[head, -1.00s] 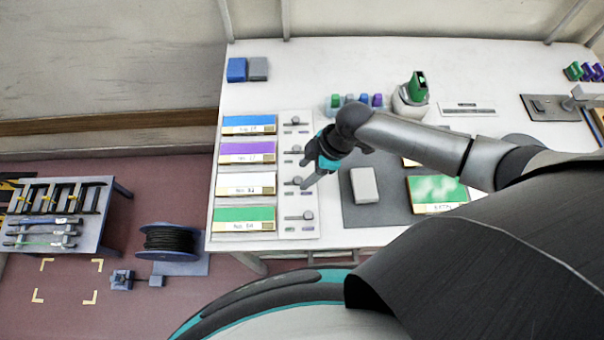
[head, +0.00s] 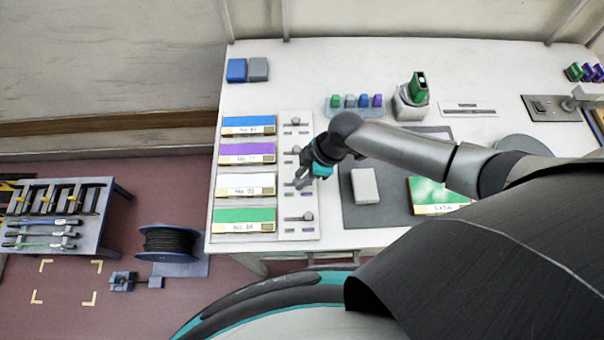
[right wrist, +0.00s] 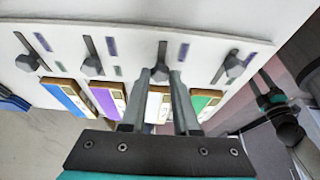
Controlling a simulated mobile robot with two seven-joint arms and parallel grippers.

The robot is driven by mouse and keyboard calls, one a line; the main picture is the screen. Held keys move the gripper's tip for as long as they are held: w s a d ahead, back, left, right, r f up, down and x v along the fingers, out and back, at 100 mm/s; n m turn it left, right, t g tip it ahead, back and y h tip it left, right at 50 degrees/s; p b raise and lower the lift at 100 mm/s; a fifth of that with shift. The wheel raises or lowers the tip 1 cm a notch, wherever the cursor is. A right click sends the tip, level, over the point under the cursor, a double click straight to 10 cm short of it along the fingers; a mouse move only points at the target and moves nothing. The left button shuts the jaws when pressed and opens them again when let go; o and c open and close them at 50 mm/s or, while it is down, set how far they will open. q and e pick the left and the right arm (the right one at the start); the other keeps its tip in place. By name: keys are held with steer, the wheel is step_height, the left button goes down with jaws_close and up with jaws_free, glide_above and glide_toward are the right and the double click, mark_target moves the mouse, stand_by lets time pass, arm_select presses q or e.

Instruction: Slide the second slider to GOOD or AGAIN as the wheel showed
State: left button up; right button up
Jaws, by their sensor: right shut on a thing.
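A white board (head: 313,232) on the bench carries a column of sliders beside blue, purple, white and green cards. The slider knob in the white card's row, second from the front, shows between my right fingers in the right wrist view (right wrist: 161,75). My right gripper (head: 301,182) is shut on this knob; it also shows in the right wrist view (right wrist: 162,78). The green row's knob (head: 307,216) sits further right than the blue row's knob (head: 296,121). Purple and green marks lie by the slots; no GOOD or AGAIN lettering is readable.
The white card (head: 245,184) and green card (head: 244,214) lie close left of the sliders. A pale grey block (head: 365,186) lies on a dark mat (head: 392,213) to the right. A tray of coloured pieces (head: 357,104) stands behind my forearm.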

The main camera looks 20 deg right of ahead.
jaws_close()
stand_by(0.8)
